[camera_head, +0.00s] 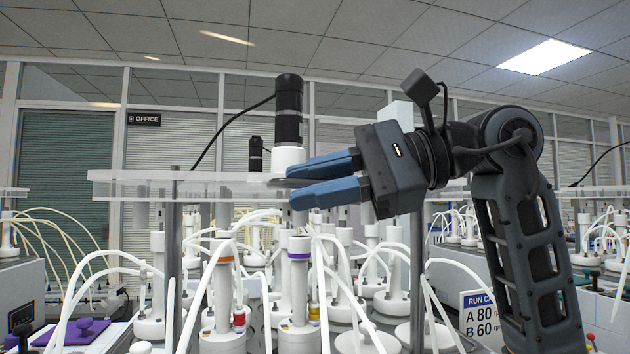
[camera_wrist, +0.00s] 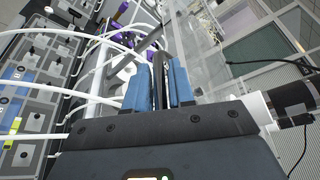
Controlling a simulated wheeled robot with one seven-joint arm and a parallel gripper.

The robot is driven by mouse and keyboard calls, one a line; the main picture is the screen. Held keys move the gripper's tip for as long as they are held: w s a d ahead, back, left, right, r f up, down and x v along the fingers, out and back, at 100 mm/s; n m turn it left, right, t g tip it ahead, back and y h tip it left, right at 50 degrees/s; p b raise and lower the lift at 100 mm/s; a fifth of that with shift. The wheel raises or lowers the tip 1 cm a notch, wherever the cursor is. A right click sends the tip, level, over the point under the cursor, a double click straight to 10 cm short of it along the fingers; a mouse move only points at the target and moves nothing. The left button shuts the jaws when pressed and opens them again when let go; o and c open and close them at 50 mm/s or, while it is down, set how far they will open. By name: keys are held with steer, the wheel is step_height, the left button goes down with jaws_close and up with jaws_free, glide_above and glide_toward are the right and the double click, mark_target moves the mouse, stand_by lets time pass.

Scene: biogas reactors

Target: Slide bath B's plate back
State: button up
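A clear plate (camera_head: 140,185) lies level on grey posts above the white reactor vessels. It also shows in the wrist view as a see-through sheet (camera_wrist: 200,45). No letter on it tells me whether it is bath B's. My gripper (camera_head: 292,184) has two blue fingers pointing left at the plate's height, one above the other. In the wrist view the fingers (camera_wrist: 160,80) stand on either side of a dark, narrow strip. The gap between them is small, and I cannot tell whether they press on the strip.
A black motor (camera_head: 288,110) with a white collar stands just behind the fingertips. White hoses and vessels with an orange band (camera_head: 224,260) and a purple band (camera_head: 299,256) crowd below. A sign (camera_head: 480,312) reads A 80, B 60.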

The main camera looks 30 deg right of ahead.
steer(key=shift+c, duration=0.5)
jaws_close()
steer(key=w+d+b, duration=0.1)
steer(key=w, duration=0.2)
steer(key=w+d+b, duration=0.1)
steer(key=w, duration=0.2)
steer(key=w+d+b, duration=0.1)
steer(key=w, duration=0.3)
steer(key=shift+w+d, duration=0.1)
steer(key=shift+d, duration=0.1)
steer(key=shift+o, duration=0.5)
jaws_free()
